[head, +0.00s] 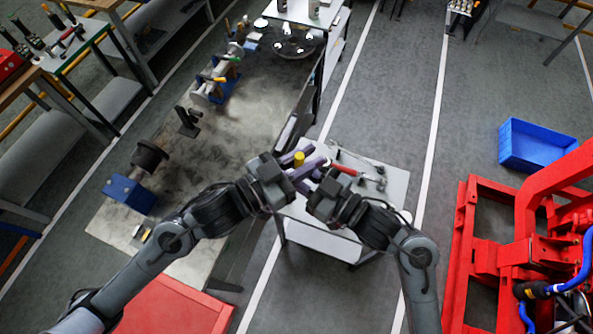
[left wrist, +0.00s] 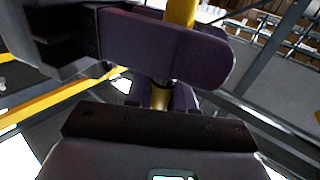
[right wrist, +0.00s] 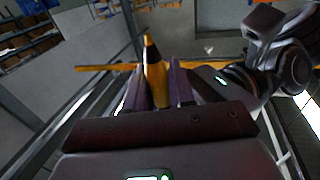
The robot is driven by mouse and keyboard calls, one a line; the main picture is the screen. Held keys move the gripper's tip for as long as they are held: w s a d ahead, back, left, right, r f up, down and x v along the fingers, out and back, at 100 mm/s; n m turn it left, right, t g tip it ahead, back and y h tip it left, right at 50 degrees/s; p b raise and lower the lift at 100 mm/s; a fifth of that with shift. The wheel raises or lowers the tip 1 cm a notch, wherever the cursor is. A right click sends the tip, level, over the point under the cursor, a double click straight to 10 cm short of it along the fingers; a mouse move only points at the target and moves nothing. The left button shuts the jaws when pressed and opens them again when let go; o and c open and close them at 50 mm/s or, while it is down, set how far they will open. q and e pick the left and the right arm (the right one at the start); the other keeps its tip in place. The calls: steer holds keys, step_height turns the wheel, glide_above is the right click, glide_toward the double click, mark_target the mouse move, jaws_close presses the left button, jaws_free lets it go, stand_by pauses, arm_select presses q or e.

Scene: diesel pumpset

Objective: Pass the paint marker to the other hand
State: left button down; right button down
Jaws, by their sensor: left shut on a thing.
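The yellow paint marker (head: 299,159) stands roughly upright between my two grippers in the head view. My left gripper (head: 301,160) is shut on it. In the left wrist view, the marker (left wrist: 182,12) passes behind a large purple finger of my right gripper, which hides its middle. My right gripper (head: 312,172) reaches in from the other side.
A small light-topped cart (head: 395,185) stands below the grippers, with a red-handled tool (head: 343,168) on top. A long metal workbench (head: 200,165) is at left. A red frame (head: 490,255) and a blue crate (head: 535,145) are at right. Floor between is clear.

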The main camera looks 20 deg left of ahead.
arm_select(q)
steer(key=c, duration=0.9)
jaws_free()
step_height(320, 180, up, 9)
steer(key=w+a+f+n+t+y, duration=0.1)
steer(key=w+a+f+y, duration=0.1)
steer(key=a+y, duration=0.25)
steer(key=w+a+f+y, duration=0.2)
steer(key=a+y, duration=0.2)
steer(key=a, duration=0.2)
steer(key=s+a+f+n+g+y, duration=0.1)
steer(key=s+a+f+g, duration=0.15)
steer(key=f, duration=0.35)
steer(key=s+a+f+n+g+y, duration=0.1)
steer(key=s+f+g, duration=0.1)
steer(key=s+f, duration=0.3)
steer(key=s+a+f+n+g+y, duration=0.1)
steer(key=s+a+f+g, duration=0.15)
steer(key=f, duration=0.55)
steer(key=s+f+g, duration=0.1)
steer(key=s+f, duration=0.2)
steer(key=s+f+n+g, duration=0.1)
steer(key=s+f, duration=0.2)
steer(key=s, duration=0.1)
steer(key=s+d+f+n+g, duration=0.1)
steer(key=s+f+g, duration=0.1)
steer(key=s+f, duration=0.1)
steer(key=shift+s+d+f, duration=0.1)
steer(key=shift+s, duration=0.55)
